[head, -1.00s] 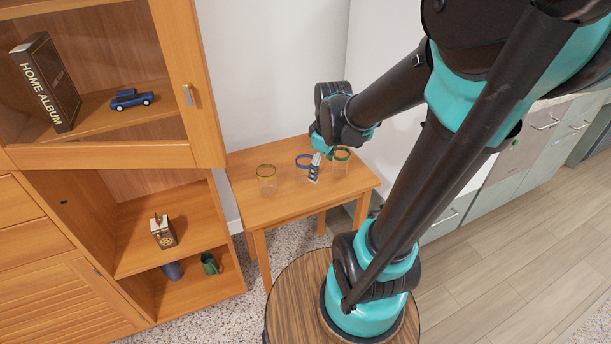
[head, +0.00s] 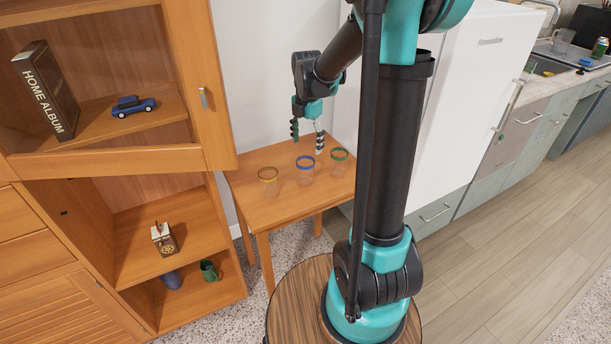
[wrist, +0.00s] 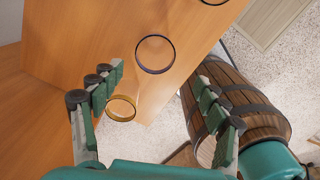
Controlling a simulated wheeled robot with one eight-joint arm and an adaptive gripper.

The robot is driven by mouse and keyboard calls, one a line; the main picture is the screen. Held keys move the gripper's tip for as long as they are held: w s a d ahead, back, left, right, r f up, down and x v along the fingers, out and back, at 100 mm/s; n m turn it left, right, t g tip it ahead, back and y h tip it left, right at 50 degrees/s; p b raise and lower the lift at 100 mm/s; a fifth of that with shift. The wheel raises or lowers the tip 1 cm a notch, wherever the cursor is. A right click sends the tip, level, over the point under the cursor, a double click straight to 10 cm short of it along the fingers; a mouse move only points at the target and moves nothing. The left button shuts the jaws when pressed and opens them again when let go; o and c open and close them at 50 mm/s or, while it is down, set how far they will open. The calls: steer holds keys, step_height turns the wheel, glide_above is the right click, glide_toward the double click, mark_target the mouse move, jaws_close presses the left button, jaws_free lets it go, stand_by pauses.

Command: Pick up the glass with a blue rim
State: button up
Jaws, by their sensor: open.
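The clear glass with a blue rim (head: 305,172) stands upright on the small wooden table, between the other two glasses. In the wrist view its dark-looking rim (wrist: 155,54) shows beyond the fingertips, a little above the middle of the picture. My gripper (head: 308,137) is open and empty above the table, over and slightly behind the blue-rimmed glass. In the wrist view my gripper (wrist: 160,84) has its two fingers wide apart, and the glass is not between them. The glass's clear walls are hard to make out from above.
A yellow-rimmed glass (head: 268,182) stands to the left and a green-rimmed glass (head: 338,162) to the right on the table (head: 285,208). A wooden cabinet (head: 188,150) rises at left. A white fridge (head: 470,100) stands at right.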

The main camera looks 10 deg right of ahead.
mark_target(305, 172)
step_height(305, 172, down, 8)
steer(key=shift+f, duration=0.15)
steer(key=shift+w+a+f, duration=0.1)
steer(key=shift+w+f, duration=0.1)
steer(key=shift+f, duration=1.1)
steer(key=shift+w+a+f, duration=0.1)
steer(key=shift+w+f, duration=0.1)
steer(key=shift+f, duration=1.05)
steer(key=c, duration=1.4)
